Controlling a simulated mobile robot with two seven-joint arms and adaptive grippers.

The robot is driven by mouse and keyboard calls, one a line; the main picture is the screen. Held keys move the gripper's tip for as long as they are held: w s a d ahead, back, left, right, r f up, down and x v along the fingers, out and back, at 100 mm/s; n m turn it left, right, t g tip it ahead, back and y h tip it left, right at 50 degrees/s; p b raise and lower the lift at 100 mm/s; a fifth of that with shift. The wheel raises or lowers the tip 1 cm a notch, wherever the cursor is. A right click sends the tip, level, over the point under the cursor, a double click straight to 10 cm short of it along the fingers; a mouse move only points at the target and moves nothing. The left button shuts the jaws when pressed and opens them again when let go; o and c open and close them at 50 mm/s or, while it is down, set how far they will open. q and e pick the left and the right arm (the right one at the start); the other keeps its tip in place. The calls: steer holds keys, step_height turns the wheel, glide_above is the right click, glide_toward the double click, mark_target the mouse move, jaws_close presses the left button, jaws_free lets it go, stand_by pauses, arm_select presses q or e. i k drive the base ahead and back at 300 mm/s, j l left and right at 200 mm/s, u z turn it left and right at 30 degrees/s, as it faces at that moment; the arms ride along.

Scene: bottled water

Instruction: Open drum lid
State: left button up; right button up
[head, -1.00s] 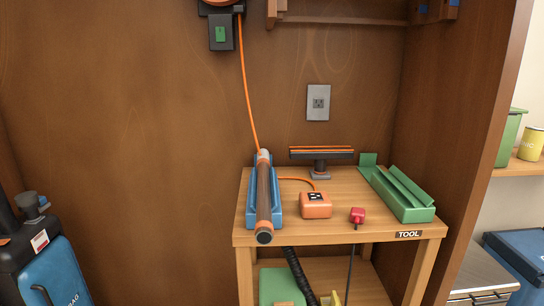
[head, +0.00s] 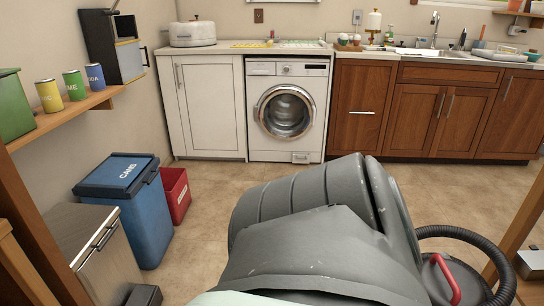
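A white washing machine (head: 318,108) stands against the back wall between the cabinets. Its round glass door (head: 286,111) faces me and looks shut. A large, scuffed, grey ribbed body with a wide rim (head: 310,225) lies across the lower middle of the view, close to me. I cannot tell exactly what it is or whether it has a lid. Neither of my grippers shows in the head view.
A blue CANS bin (head: 145,215) and a red box (head: 176,193) stand at the left. A black hose (head: 487,245) and a red handle (head: 446,280) are at the lower right. Tiled floor (head: 214,200) is clear before the washing machine.

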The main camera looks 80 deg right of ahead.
mark_target(444, 285)
steer(key=z, duration=3.5)
